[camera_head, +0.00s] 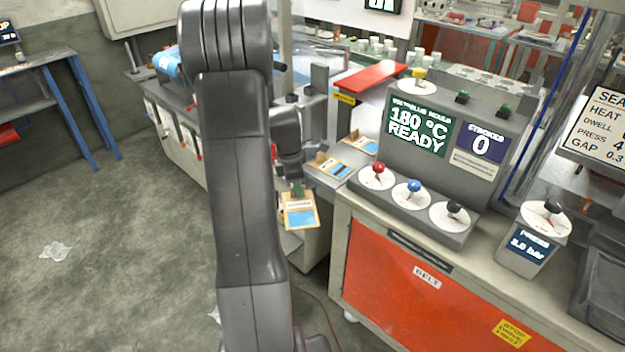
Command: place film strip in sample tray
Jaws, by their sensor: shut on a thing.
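My gripper (297,188) is small in the picture, just right of my arm. It is shut on the top edge of a tan card with a pale label and a blue panel, which I take for the film strip (300,218). The strip hangs in front of the bench's left end, clear of the floor. Two similar tan cards with blue panels, the nearer one (332,166) and the farther one (363,145), lie on a grey ledge behind it. A dark grey tray (598,322) stands at the right edge; I cannot tell whether it is the sample tray.
A control console (432,205) with coloured knobs stands on the orange-fronted bench (400,285), right of the strip. A red flap (370,76) sticks out behind the ledge. A blue-legged table (85,110) stands far left. The left floor is mostly open, with a crumpled scrap (55,252).

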